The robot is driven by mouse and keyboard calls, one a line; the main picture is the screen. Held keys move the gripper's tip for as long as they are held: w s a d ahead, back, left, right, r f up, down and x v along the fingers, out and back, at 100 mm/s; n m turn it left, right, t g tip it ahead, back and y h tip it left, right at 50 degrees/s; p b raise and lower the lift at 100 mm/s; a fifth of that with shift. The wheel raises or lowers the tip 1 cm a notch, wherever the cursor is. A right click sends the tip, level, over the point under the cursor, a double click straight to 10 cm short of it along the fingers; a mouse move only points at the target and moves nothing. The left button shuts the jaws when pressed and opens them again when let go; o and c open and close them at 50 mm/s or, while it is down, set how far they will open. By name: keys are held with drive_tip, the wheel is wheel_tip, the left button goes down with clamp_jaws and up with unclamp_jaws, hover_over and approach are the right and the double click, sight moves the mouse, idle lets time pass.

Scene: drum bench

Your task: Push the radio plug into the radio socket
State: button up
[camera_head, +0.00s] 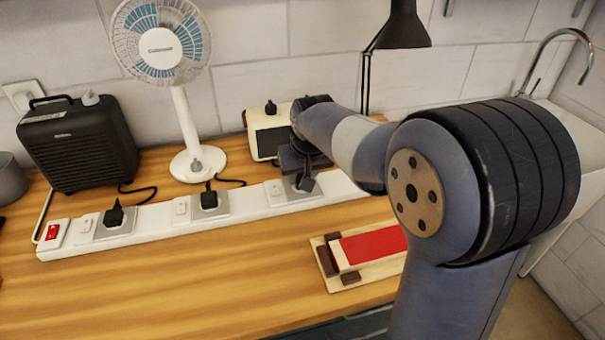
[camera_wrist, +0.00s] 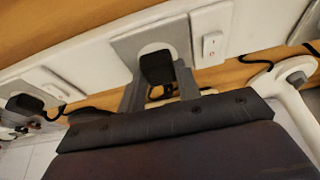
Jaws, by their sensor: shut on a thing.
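The black radio plug (camera_wrist: 157,67) is between the two fingers of my gripper (camera_wrist: 158,84) in the wrist view. My gripper is shut on it. The plug overlaps the round recess of the radio socket (camera_wrist: 126,46), a grey plate on the white power strip. I cannot tell how deep the plug sits. In the head view the plug (camera_head: 305,184) shows just below my gripper (camera_head: 302,168), at the right-hand visible socket (camera_head: 275,188). The cream radio (camera_head: 270,135) stands behind the strip, partly hidden by my arm.
Two other black plugs, the heater's (camera_head: 114,214) and the fan's (camera_head: 209,198), stand in the strip (camera_head: 150,226). Another plug (camera_wrist: 25,103) shows at left in the wrist view. A red-topped wooden block (camera_head: 370,247) lies in front. The bench's front left is clear.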

drive_tip(key=shift+f, duration=0.25)
drive_tip(key=o, duration=1.1)
drive_tip(key=shift+c, duration=0.2)
drive_tip(key=shift+r, duration=0.1)
drive_tip(key=v, duration=1)
drive_tip(key=shift+r, duration=0.3)
drive_tip(key=shift+s, duration=0.1)
drive_tip(key=x, duration=1.1)
drive_tip(key=shift+s, duration=0.1)
drive_tip(key=shift+r, duration=0.3)
